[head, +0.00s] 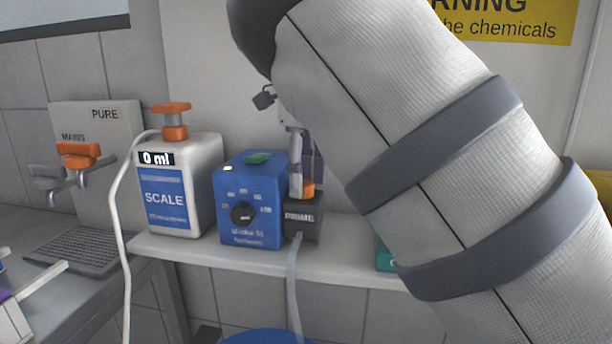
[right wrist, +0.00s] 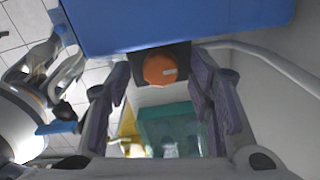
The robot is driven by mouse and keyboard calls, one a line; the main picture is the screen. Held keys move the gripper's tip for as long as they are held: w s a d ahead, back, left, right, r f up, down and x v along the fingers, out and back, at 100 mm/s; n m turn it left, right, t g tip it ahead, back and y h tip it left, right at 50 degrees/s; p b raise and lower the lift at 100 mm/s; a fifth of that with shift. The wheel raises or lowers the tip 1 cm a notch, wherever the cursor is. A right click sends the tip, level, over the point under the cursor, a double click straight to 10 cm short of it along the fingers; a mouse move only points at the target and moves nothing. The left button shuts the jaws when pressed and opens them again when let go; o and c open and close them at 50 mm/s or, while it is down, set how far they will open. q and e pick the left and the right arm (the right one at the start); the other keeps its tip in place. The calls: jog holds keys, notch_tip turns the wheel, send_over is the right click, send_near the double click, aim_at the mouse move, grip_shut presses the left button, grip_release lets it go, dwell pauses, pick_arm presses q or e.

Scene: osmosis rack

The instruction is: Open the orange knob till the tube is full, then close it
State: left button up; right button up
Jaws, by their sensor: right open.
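An orange knob (head: 308,188) sits on the dark PRIME block (head: 300,217) at the right side of a blue dial box (head: 250,205). The right wrist view shows the knob (right wrist: 160,70) face-on, round with a pale mark. My right gripper (head: 304,172) is at this knob, its purple-padded fingers open on either side; I cannot tell if they touch it. A pale tube (head: 293,280) hangs from the PRIME block; its fill is unclear. Other orange knobs top the SCALE container (head: 170,115) and the MAINS tap (head: 78,152). A partial pale and purple part at lower left may be my left gripper (head: 18,310).
The white SCALE container (head: 185,205) reads 0 ml, and a white hose (head: 122,230) loops down from its top. A blue round container (head: 265,336) is below the shelf (head: 190,247). A teal object (head: 384,257) is partly behind my right arm. A drain grid (head: 80,250) lies left.

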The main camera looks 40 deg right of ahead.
jog(key=shift+f, duration=0.25)
grip_shut()
jog(key=shift+m, duration=2.8)
grip_release()
